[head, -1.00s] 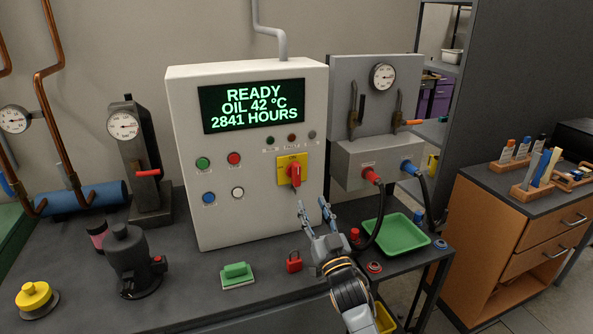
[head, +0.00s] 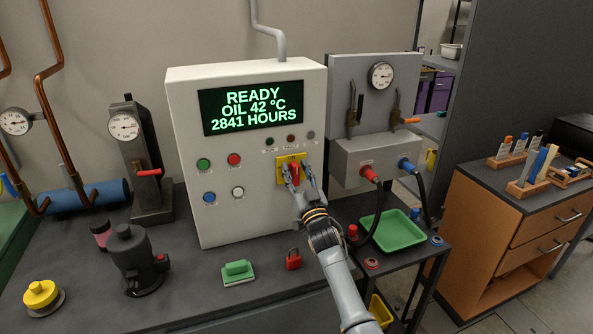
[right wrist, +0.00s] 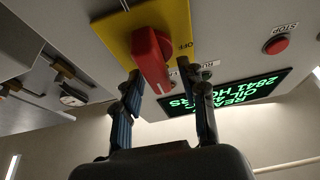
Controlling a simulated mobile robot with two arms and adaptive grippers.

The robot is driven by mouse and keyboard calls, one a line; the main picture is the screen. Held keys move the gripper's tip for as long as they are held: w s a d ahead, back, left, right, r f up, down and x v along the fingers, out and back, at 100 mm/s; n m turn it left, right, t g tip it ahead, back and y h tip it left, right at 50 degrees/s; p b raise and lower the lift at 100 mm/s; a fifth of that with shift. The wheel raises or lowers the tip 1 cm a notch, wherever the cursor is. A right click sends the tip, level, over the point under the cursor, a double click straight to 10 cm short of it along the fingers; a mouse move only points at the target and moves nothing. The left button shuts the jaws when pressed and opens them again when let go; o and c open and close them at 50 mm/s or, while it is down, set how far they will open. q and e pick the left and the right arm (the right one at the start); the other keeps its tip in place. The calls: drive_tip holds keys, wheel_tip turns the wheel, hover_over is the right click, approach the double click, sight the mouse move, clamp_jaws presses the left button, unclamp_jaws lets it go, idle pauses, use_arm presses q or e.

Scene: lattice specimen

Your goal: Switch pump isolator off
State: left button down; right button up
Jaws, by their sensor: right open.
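The pump isolator is a red rotary handle (head: 295,172) on a yellow plate (head: 281,161), on the front of the white control cabinet (head: 226,224). My right gripper (head: 300,177) is open at the handle, with a finger to each side of it. In the right wrist view the red handle (right wrist: 149,58) stands out from the yellow plate (right wrist: 113,31), where the word OFF shows. There the handle's near end lies between my open fingertips (right wrist: 167,84), and I cannot tell whether they touch it. My left gripper is not in view.
The cabinet's screen (head: 252,108) reads READY. Push buttons sit left of the isolator. A red padlock (head: 293,259) and a green block (head: 238,271) lie on the bench below. A green tray (head: 393,230) and plugged cables (head: 378,210) are to the right.

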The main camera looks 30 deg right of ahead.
clamp_jaws()
drive_tip(key=shift+f+n, duration=0.1)
drive_tip(key=shift+n, duration=0.3)
drive_tip(key=n+y, duration=0.2)
drive_tip(key=n, duration=0.1)
drive_tip(key=n+y, duration=0.1)
drive_tip(key=n, duration=0.1)
drive_tip(key=shift+a+f+b, duration=0.1)
drive_tip(key=shift+a+b, duration=0.2)
drive_tip(key=shift+b, duration=0.05)
drive_tip(key=n+y, duration=0.1)
drive_tip(key=n, duration=0.1)
drive_tip(key=n+y, duration=0.1)
drive_tip(key=n, duration=0.2)
drive_tip(key=shift+w+a+f+g, duration=0.1)
drive_tip(key=shift+a+g, duration=0.1)
drive_tip(key=shift+g, duration=0.1)
drive_tip(key=n+g+y+p, duration=0.1)
drive_tip(key=n, duration=0.2)
drive_tip(key=n+g+y+p, duration=0.1)
drive_tip(key=n+p, duration=0.1)
drive_tip(key=n, duration=0.2)
drive_tip(key=f+n+g+p, duration=0.1)
drive_tip(key=n+p, duration=0.1)
drive_tip(key=n, duration=0.2)
drive_tip(key=shift+a+f+g+y, duration=0.1)
drive_tip(key=shift+a+g+y, duration=0.2)
drive_tip(key=shift+y, duration=0.1)
drive_tip(key=shift+f+n, duration=0.1)
drive_tip(key=shift+n, duration=0.3)
